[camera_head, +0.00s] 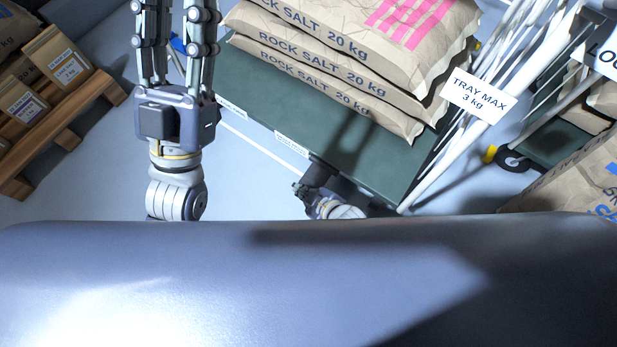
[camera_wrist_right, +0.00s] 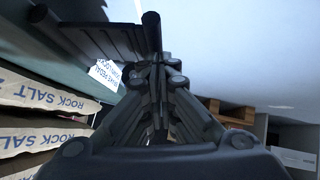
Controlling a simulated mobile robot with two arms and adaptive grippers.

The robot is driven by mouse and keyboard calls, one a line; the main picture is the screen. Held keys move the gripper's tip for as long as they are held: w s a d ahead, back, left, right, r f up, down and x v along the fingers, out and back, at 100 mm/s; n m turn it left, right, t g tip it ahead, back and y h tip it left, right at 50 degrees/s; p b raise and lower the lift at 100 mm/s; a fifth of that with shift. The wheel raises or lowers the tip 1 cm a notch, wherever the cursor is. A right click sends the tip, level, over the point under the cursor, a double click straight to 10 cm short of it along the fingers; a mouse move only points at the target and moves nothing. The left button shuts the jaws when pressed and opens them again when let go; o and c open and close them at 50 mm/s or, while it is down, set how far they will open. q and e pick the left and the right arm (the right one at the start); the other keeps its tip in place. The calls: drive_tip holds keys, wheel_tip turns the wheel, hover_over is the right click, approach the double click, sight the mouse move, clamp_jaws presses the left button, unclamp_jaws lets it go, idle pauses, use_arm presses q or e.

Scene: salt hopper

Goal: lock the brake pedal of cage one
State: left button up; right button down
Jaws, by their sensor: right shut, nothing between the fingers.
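The cage with a green base (camera_head: 380,165) stands at the centre of the head view, loaded with rock salt bags (camera_head: 330,60). A small white label (camera_head: 291,145) is on its lower edge. A dark plate, apparently the brake pedal (camera_head: 319,172), sticks out below that edge; it also seems to show as a ribbed plate in the wrist view (camera_wrist_right: 95,38). I cannot tell whether it is up or down. My right gripper (camera_head: 302,190) is low beside it, shut and empty; its fingers fill the wrist view centre (camera_wrist_right: 158,85). My left gripper (camera_head: 178,15) is open, its tips cut off by the frame.
A wooden pallet with small boxes (camera_head: 70,105) stands at the left. White cage tubes and a "TRAY MAX 3 kg" sign (camera_head: 478,95) rise at the right. Beyond are another cage's castor (camera_head: 513,159) and a large bag (camera_head: 575,180). Floor is clear between pallet and cage.

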use_arm(q)
drive_tip(key=shift+w+f, duration=0.15)
use_arm(e)
drive_tip(key=shift+s+a+f, duration=0.1)
drive_tip(key=shift+f, duration=0.75)
drive_tip(key=shift+s, duration=0.1)
